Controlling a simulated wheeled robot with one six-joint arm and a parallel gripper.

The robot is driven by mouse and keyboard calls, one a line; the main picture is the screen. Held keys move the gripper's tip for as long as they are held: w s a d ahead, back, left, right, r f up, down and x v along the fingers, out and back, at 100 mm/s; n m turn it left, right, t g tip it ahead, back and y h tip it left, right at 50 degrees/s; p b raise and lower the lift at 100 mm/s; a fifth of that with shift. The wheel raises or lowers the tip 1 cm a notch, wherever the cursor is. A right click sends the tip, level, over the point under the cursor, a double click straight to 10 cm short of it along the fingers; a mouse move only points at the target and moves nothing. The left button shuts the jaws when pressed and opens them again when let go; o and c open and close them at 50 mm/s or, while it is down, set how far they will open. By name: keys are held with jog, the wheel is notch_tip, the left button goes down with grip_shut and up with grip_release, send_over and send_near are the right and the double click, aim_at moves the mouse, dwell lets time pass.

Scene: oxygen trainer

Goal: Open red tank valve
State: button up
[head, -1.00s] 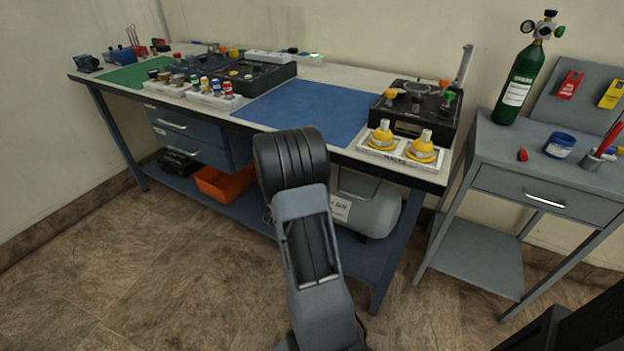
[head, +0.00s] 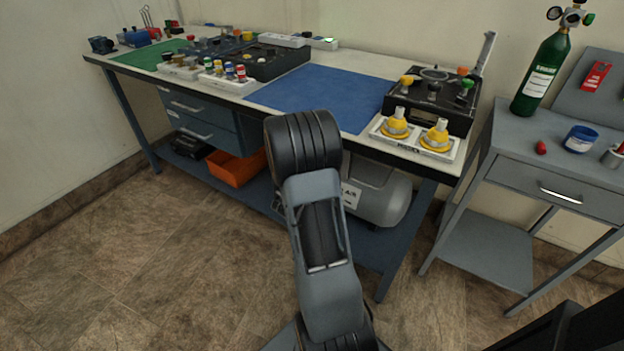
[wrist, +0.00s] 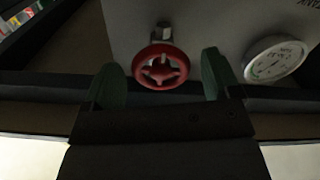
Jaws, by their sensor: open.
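The red valve wheel (wrist: 161,68) shows in the wrist view on a short metal stem against the grey tank (wrist: 215,20). My gripper (wrist: 160,78) is open, with one green finger on each side of the wheel and a visible gap on both sides. A white round gauge (wrist: 273,60) is on the tank to the right of the right finger. In the head view the grey tank (head: 378,195) lies under the workbench behind my arm. My gripper and the red wheel are hidden there by my arm.
The workbench (head: 365,143) with its blue mat (head: 318,100) is above the tank. An orange bin (head: 236,168) sits on the lower shelf left of my arm. A grey side table (head: 510,165) with a green cylinder (head: 541,75) stands right. The floor in front is clear.

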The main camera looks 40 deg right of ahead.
jog(key=p+v, duration=0.1)
jog(key=v, duration=1.1)
jog(key=shift+a, duration=0.4)
jog(key=shift+s+f, duration=0.1)
